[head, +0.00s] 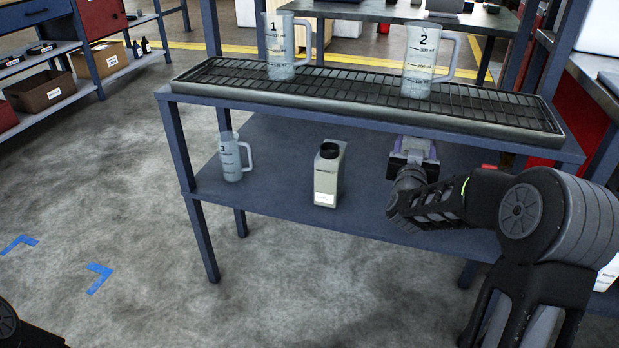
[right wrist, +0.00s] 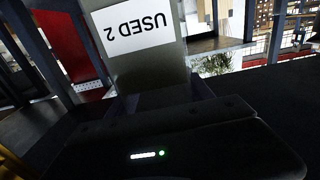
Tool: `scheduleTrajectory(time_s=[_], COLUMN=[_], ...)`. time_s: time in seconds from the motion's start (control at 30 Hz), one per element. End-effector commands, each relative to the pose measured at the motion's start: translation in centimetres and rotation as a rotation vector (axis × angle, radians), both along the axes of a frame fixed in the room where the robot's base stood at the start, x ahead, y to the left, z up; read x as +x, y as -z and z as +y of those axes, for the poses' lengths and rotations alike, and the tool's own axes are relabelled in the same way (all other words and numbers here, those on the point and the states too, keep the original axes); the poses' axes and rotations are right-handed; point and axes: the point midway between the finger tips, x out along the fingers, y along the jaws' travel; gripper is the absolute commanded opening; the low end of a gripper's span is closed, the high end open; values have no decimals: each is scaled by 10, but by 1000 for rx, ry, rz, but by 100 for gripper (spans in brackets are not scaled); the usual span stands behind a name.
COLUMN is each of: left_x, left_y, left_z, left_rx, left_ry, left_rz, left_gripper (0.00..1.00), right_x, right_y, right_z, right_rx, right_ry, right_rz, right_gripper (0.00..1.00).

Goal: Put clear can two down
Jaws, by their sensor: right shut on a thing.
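My right gripper (head: 412,162) is under the upper deck of the blue trolley (head: 290,150), over the right part of its lower shelf. It is shut on a grey can (right wrist: 160,76), whose white label reads "USED 2" in the right wrist view. In the head view the upper deck and my gripper hide most of this can. I cannot tell whether it touches the lower shelf. A second beige-grey can (head: 327,172) with a black cap stands upright on that shelf, left of my gripper. My left gripper is out of view.
Clear jug 1 (head: 279,50) and clear jug 2 (head: 419,65) stand on the black grate tray (head: 345,85) on the upper deck. Clear jug 3 (head: 231,160) stands at the lower shelf's left end. Bare shelf lies between jug 3 and the beige-grey can.

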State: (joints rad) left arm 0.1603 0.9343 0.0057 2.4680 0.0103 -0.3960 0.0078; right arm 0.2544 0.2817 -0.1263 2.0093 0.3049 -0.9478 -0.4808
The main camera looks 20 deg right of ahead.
Motion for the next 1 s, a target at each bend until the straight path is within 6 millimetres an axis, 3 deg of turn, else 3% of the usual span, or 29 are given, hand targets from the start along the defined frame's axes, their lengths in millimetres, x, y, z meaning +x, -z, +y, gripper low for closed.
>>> scheduleTrajectory(time_s=[0.33,0.7,1.0], left_x=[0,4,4], left_y=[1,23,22], left_z=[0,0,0], left_rx=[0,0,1], left_ry=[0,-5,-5], left_rz=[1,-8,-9], left_gripper=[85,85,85], right_x=[0,0,0], right_y=[-1,47,47], right_z=[-1,-1,0], right_rx=[-2,-2,-2], right_ry=[0,1,0], right_rz=[-5,-3,-6], right_gripper=[0,0,0])
